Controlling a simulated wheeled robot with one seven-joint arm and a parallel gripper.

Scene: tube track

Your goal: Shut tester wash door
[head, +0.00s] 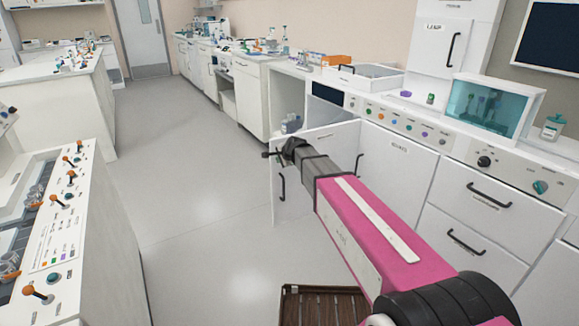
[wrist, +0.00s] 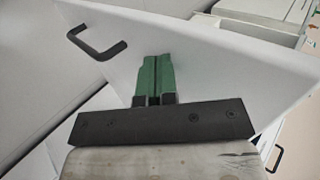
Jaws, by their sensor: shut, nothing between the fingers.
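A white cabinet door (head: 312,195) stands swung open from the counter front in the head view, with a black bar handle (head: 282,184). I take it for the wash door, but cannot read a label on it. My gripper (head: 270,154) is at the door's upper outer part, and my arm hides some of the panel. In the wrist view my gripper's green fingers (wrist: 153,76) are together and empty, in front of a broad white panel (wrist: 180,50). A black handle (wrist: 97,45) is on a white surface to their left. Whether the fingers touch the panel is unclear.
A closed white door (head: 398,165) and drawers (head: 490,215) lie right of the open door. A brown slatted crate (head: 322,308) is on the floor below my arm. A side counter (head: 60,230) stands at left. The grey floor (head: 190,190) between is clear.

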